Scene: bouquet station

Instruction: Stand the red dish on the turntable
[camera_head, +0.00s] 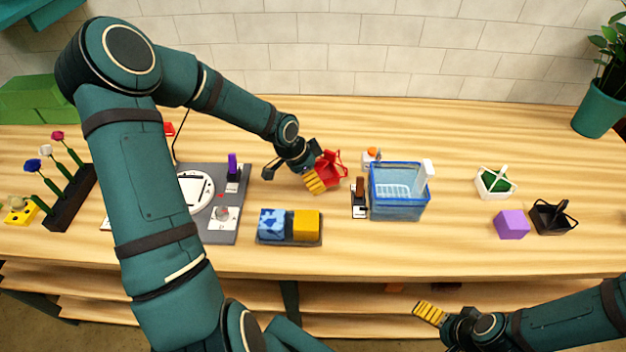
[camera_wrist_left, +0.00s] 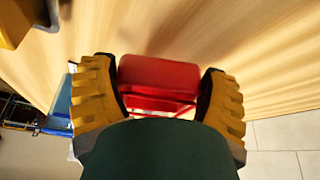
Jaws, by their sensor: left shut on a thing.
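The red dish (camera_head: 331,166) is in my left gripper (camera_head: 321,175), right of the grey board and left of the blue basket. The left wrist view shows the red dish (camera_wrist_left: 158,76) between the two yellow fingers of my left gripper (camera_wrist_left: 160,88), which is shut on it. The turntable (camera_head: 199,188) looks like a white disc on the grey board; my left arm hides its left part. My right gripper (camera_head: 430,314) is at the table's front, far from the dish; its finger spacing is unclear.
A blue basket (camera_head: 398,207) stands right of the dish. A tray with a blue patterned block (camera_head: 272,222) and a yellow block (camera_head: 306,224) lies in front. A purple object (camera_head: 233,167) stands on the grey board (camera_head: 224,232). The table right of the basket has free room.

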